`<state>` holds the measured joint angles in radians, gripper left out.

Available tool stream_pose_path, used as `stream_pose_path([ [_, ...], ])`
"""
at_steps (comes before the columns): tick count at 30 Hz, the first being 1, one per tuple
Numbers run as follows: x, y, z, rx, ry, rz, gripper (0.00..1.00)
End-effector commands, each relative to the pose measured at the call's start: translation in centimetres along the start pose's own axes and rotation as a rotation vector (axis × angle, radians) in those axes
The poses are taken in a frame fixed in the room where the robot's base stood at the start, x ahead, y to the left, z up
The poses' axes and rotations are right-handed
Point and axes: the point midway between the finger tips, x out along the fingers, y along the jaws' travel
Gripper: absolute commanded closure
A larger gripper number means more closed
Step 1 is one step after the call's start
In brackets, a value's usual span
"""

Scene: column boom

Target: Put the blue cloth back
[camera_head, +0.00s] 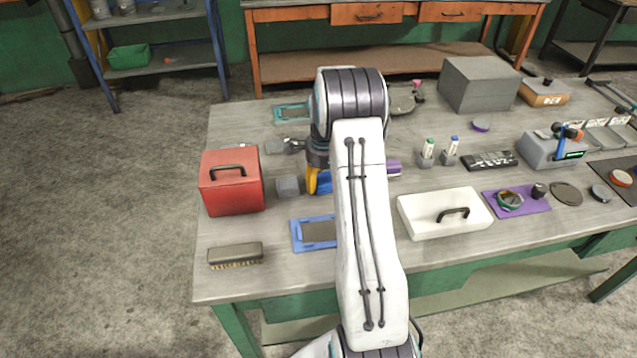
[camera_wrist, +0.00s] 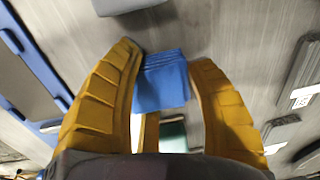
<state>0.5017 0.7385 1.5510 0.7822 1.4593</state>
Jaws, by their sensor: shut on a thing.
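The blue cloth (camera_wrist: 162,82) is a small folded piece between the two yellow fingers of my gripper (camera_wrist: 165,58) in the wrist view. The fingers are shut on it. In the head view the blue cloth (camera_head: 324,183) shows just beside a yellow finger of my gripper (camera_head: 313,180), partly hidden by my arm. I cannot tell how high it is above the workbench. A blue-framed tray (camera_head: 297,236) with a grey-brown middle lies nearer the front edge, partly behind my arm. It also shows at the left of the wrist view (camera_wrist: 48,82).
A red box (camera_head: 232,190), a small grey block (camera_head: 288,187) and a brush (camera_head: 235,254) stand left of my gripper. A teal-framed tray (camera_head: 290,112) lies behind. A white lidded box (camera_head: 430,222) and a purple mat (camera_head: 530,208) are to the right. The front left bench is clear around the brush.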

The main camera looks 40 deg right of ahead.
Motion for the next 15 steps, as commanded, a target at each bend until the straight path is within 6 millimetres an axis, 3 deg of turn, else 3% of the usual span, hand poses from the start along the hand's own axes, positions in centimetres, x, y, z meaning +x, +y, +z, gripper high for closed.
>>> stream_pose_path([
  [9,0.38,0.04,0.03,0.000,0.000,0.000,0.82],
  [10,0.25,0.03,0.03,0.000,0.000,0.000,0.45],
  [15,0.22,0.04,0.04,0.000,0.000,0.001,0.30],
])
